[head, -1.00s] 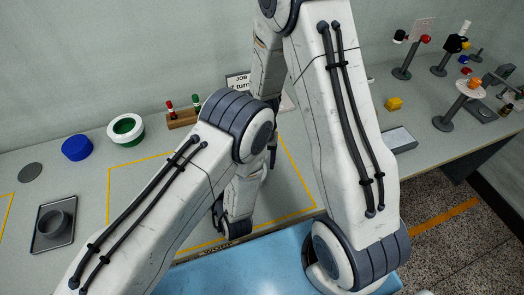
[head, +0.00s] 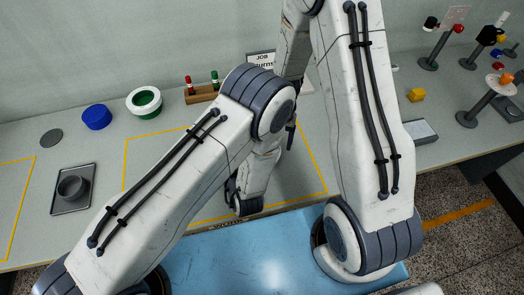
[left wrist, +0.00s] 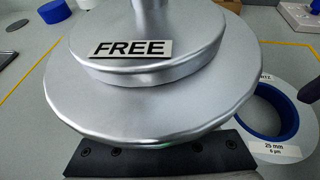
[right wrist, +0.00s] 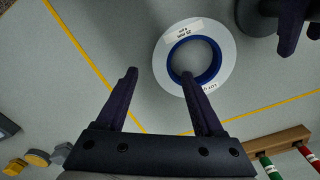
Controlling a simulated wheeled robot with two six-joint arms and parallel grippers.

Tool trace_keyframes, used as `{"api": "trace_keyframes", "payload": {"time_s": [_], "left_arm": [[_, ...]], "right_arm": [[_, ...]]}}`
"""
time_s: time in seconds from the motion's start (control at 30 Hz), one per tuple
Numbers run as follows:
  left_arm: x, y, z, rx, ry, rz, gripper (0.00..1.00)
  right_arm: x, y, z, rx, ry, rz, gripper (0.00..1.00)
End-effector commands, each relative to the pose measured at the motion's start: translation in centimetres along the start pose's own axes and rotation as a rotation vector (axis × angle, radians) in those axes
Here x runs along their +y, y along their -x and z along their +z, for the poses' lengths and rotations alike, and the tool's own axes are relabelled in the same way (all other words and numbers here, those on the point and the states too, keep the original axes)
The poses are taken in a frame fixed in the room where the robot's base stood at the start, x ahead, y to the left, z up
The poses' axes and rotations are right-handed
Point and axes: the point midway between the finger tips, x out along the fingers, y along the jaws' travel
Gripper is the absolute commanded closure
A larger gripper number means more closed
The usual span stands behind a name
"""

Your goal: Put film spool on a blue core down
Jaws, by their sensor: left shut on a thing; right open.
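The film spool is a white ring on a blue core (right wrist: 196,60), lying flat on the grey bench in the right wrist view. It shows partly at the right of the left wrist view (left wrist: 275,118). My right gripper (right wrist: 165,85) is open; its right finger overlaps the spool's edge, and I cannot tell if it touches. A silver flanged piece labelled FREE (left wrist: 110,95) fills the left wrist view above my left gripper's palm and hides its fingers. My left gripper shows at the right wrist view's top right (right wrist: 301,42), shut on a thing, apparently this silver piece. The head view hides both the spool and silver piece.
Yellow lines (head: 124,180) mark an area on the bench. A rack with red and green pieces (head: 200,96), a white-green ring (head: 131,103) and a blue disc (head: 97,117) stand behind. A grey tray (head: 84,203) with a cup is left. Stands (head: 467,119) are right.

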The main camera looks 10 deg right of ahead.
Motion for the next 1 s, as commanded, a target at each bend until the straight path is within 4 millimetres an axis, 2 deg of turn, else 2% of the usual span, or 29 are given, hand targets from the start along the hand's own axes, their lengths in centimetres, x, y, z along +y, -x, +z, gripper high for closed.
{"api": "trace_keyframes", "payload": {"time_s": [0.13,0.4,0.7,0.77,0.8,0.87,0.9,1.0], "left_arm": [[0.0,0.0,0.0,0.0,0.0,0.0,1.0],[0.0,0.0,0.0,0.0,0.0,0.0,1.0],[0.0,0.0,0.0,0.0,0.0,0.0,1.0],[0.0,0.0,0.0,0.0,0.0,0.0,1.0],[0.0,0.0,0.0,0.0,0.0,0.0,1.0],[0.0,0.0,0.0,0.0,0.0,0.0,1.0],[0.0,0.0,0.0,0.0,0.0,0.0,1.0],[0.0,0.0,0.0,0.0,0.0,0.0,1.0]], "right_arm": [[0.0,-1.2,0.1,-0.002,0.001,0.001,0.31],[-0.2,-5.0,0.3,-0.002,0.0,0.001,0.31],[-0.2,-5.4,0.2,0.001,0.0,-0.001,0.31],[-0.2,-5.4,0.2,0.001,0.0,-0.001,0.54],[-0.2,-5.4,0.2,0.001,0.0,-0.001,0.69],[-0.2,-5.4,0.2,0.001,0.0,-0.001,0.92],[-0.2,-5.4,0.2,0.001,0.0,-0.001,1.0],[-0.2,-5.4,0.2,0.002,0.0,-0.001,1.0]]}}
